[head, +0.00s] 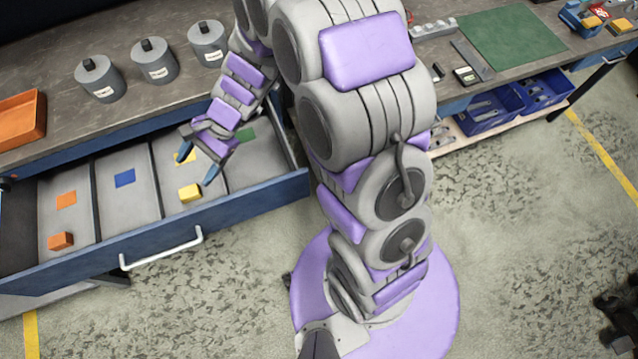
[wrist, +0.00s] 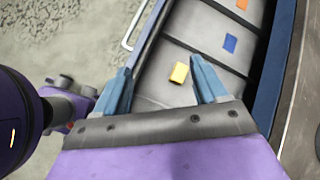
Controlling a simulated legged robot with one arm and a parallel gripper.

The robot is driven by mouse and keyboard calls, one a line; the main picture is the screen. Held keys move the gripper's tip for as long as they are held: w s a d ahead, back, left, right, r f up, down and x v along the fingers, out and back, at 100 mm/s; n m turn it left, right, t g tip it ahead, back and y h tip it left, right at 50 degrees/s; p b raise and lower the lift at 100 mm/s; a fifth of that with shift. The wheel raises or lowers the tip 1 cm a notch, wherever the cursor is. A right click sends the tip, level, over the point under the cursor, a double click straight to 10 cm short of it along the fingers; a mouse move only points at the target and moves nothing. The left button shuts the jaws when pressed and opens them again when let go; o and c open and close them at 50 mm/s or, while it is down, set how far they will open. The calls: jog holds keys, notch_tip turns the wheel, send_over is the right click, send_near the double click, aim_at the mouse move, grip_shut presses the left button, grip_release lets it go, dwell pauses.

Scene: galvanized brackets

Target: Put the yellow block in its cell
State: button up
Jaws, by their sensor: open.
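The yellow block (head: 190,192) lies in the third cell from the left of the open drawer (head: 250,198), near the drawer's front wall. A yellow patch (head: 184,157) marks the floor of that same cell, partly hidden by a finger of my gripper. My gripper (head: 198,153) is open and empty above this cell. In the wrist view the block (wrist: 179,72) shows beyond my gripper (wrist: 160,70), between the fingers and nearer the right one, apart from both.
An orange block (head: 60,241) and orange patch (head: 66,200) are in the left cell. A blue patch (head: 124,178) marks the second cell, a green patch (head: 246,135) the fourth. Thin dividers separate cells. Several grey canisters (head: 154,62) and an orange tray (head: 20,120) stand on the bench behind.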

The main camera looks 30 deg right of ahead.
jog(key=s+d+r+n+h, duration=0.4)
jog(key=s+d+r+n, duration=0.1)
jog(key=s+d, duration=0.6)
jog(key=s+d+r+n+h, duration=0.5)
jog(key=s+d+r, duration=0.3)
jog(key=s+d, duration=0.3)
jog(key=shift+s+r+n+g, duration=0.15)
jog(key=shift+s+n+g, duration=0.15)
jog(key=shift+s+n, duration=0.7)
jog(key=shift+s+m, duration=0.2)
jog(key=shift+m, duration=0.1)
jog(key=shift+f+b, duration=0.7)
